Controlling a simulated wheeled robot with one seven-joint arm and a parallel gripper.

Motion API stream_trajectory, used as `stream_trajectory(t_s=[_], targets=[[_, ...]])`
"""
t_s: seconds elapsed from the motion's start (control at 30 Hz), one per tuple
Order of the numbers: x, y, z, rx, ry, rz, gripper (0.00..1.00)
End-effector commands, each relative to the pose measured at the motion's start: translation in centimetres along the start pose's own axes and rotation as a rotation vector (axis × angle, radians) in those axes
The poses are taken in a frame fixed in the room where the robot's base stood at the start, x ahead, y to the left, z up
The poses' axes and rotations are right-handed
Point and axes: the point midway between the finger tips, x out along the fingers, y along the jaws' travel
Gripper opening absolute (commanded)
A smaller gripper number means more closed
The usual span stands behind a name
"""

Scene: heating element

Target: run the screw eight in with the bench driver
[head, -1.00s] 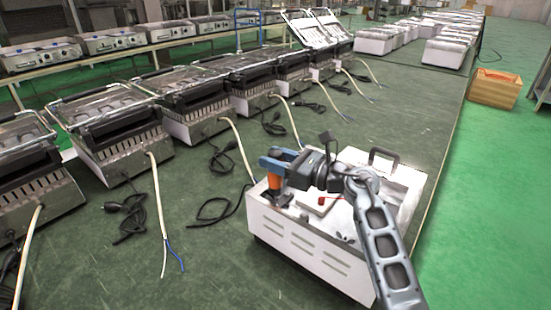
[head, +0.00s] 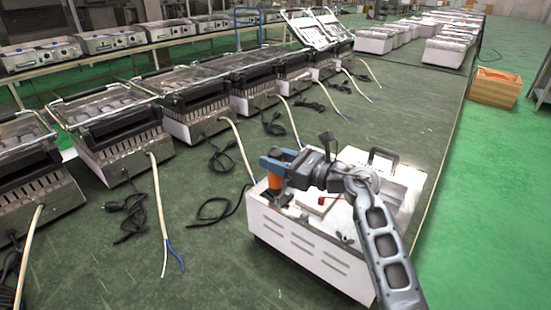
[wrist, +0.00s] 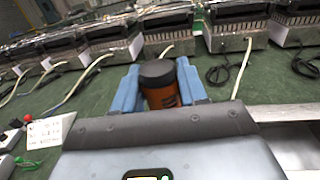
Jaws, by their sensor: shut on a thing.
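My gripper (head: 278,164) is over the left part of a white appliance housing (head: 300,249) on the green bench. It is shut on the orange bench driver (head: 274,181), which stands upright with its lower end down at the housing. In the wrist view the blue fingers of my gripper (wrist: 158,88) flank the driver (wrist: 160,90), with its dark round cap facing up. Screw eight and the driver's tip are hidden, so I cannot tell whether they touch.
A pale block with a small red knob (head: 322,199) is on the housing beside my gripper; a white label plate (wrist: 50,128) shows in the wrist view. Grills with loose cables (head: 162,235) line the bench to the left. An orange crate (head: 495,87) stands on the floor at right.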

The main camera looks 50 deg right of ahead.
Motion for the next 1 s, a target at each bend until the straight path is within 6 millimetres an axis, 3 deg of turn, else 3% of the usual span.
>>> stream_trajectory(t_s=[0.53, 1.0], targets=[[0.0, 0.0, 4.5, -0.003, -0.004, 0.000, 0.00], [0.0, 0.0, 4.7, -0.003, -0.004, 0.000, 0.00]])
